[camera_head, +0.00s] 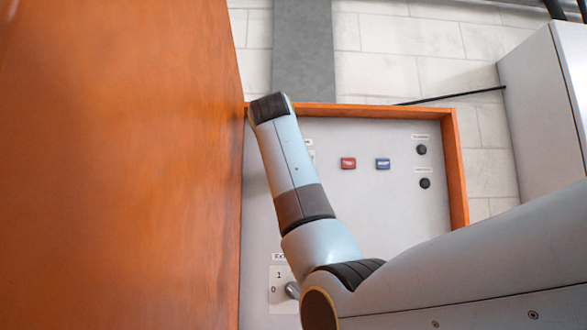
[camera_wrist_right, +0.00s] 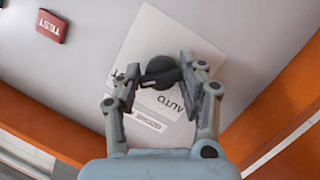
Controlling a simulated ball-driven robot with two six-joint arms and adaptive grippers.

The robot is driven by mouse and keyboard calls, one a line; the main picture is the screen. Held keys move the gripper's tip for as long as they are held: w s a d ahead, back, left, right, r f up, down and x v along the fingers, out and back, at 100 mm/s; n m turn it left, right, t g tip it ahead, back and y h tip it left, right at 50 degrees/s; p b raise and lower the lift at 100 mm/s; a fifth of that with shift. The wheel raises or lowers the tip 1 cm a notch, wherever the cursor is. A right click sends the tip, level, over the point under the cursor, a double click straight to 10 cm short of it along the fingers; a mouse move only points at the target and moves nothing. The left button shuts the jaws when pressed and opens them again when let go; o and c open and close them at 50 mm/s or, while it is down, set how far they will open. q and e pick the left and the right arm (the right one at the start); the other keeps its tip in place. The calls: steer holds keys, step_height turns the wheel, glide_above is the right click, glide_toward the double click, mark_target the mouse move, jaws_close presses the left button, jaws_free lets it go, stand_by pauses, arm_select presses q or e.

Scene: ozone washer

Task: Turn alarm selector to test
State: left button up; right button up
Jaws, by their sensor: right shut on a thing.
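The alarm selector (camera_wrist_right: 161,69) is a dark round knob with a bar handle on a white plate (camera_wrist_right: 155,40), seen in the right wrist view. An AUTO label (camera_wrist_right: 170,103) is printed by the knob, and another label is partly hidden behind the left finger. My right gripper (camera_wrist_right: 160,72) has its fingers on either side of the handle and is shut on it. In the head view my right arm crosses the panel and hides the gripper and the selector. My left gripper is in neither view.
The grey panel (camera_head: 330,208) has an orange frame. It carries a red button (camera_head: 348,163), a blue button (camera_head: 383,164), two black knobs (camera_head: 422,149) and a 0/1 switch plate (camera_head: 279,307). A large orange surface (camera_head: 120,160) borders it left; a pale cabinet (camera_head: 540,110) stands right.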

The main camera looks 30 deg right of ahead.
steer(key=o, duration=0.9)
steer(key=shift+w+a+f, duration=0.1)
steer(key=shift+f, duration=0.2)
steer(key=shift+o, duration=0.6)
steer(key=shift+r, duration=0.15)
steer(key=v, duration=0.7)
steer(key=shift+a, duration=0.2)
